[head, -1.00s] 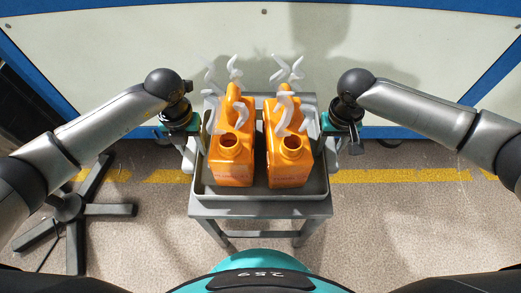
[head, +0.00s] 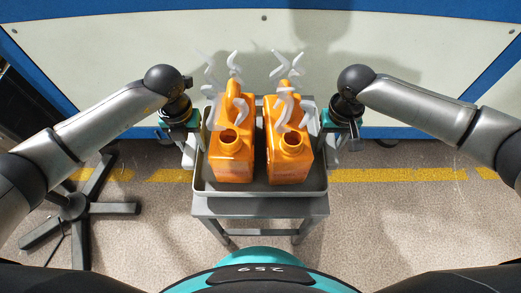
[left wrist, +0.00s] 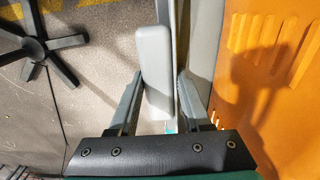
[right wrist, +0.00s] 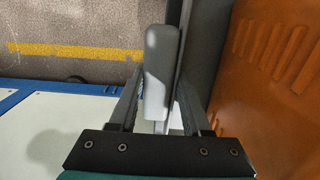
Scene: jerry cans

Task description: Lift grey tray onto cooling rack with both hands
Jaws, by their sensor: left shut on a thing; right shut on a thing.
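The grey tray (head: 260,190) is level above a small grey table and carries two orange jerry cans. My left gripper (head: 189,148) is at the tray's left side, shut on a grey handle (left wrist: 156,65), which shows between its fingers in the left wrist view. My right gripper (head: 329,135) is at the right side, shut on the other handle (right wrist: 160,70), seen in the right wrist view. Whether the tray touches the table is hard to tell. I see nothing clearly recognisable as a cooling rack.
The left jerry can (head: 232,160) and right jerry can (head: 289,160) stand upright with white twisted shapes above them. The small table (head: 260,208) is below the tray. A dark star-shaped stand base (head: 78,207) is on the floor at left. A white-and-blue panel (head: 260,60) lies beyond.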

